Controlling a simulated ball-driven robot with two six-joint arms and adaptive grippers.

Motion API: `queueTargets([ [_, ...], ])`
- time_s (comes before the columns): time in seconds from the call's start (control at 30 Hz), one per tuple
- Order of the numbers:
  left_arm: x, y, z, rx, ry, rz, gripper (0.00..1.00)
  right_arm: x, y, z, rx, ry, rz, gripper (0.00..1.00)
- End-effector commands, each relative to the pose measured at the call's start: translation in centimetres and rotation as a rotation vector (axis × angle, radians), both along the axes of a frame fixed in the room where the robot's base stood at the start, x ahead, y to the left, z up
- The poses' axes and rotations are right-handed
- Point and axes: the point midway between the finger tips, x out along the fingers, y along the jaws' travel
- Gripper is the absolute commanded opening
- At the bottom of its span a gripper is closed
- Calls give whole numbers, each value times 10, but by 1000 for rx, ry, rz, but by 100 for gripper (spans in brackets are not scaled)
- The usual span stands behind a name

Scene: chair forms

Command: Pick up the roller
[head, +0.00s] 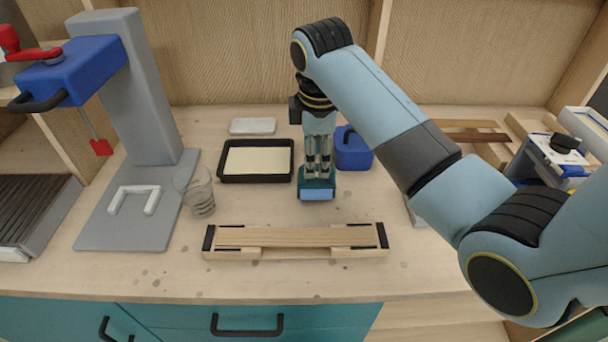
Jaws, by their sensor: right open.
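A small teal thing with a light blue front face, which looks like the roller (317,189), stands on the bench just right of a black tray (227,177) with a cream layer in it. My right gripper (318,170) points straight down right above the roller, its fingers open. The fingers overlap the roller's upper part in the picture, so I cannot tell whether they touch it. The gripper hides part of the roller's top. My left gripper is out of view.
A blue container (355,152) stands close right of the gripper. A wooden clamped frame (297,240) lies in front. A clear glass (200,195) and a grey press (135,215) stand left. A pale block (253,126) lies behind the tray.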

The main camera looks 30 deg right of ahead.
Motion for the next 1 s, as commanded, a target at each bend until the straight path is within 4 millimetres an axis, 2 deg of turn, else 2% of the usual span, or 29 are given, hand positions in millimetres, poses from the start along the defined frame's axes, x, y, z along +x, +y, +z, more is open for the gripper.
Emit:
queueTargets([
  [0.07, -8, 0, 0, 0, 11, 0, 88, 1, -1, -13, 0, 7, 2, 63],
  [0.2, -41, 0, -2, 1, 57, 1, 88, 5, -4, -36, 0, 5, 1, 63],
  [0.3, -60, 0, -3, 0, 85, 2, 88, 6, -5, -46, 1, 3, 0, 63],
  [0.37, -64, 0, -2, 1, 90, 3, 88, 7, -5, -49, 0, 2, 0, 63],
  [0.47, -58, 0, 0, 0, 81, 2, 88, 8, -6, -59, 0, 3, -1, 63],
  [0.6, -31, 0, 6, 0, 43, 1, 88, 11, -8, -82, 0, 3, -1, 63],
  [0.7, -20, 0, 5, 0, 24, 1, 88, 14, -9, -95, 0, 3, -1, 63],
  [1.0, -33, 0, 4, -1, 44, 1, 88, 15, -10, -100, 0, 0, -1, 63],
])
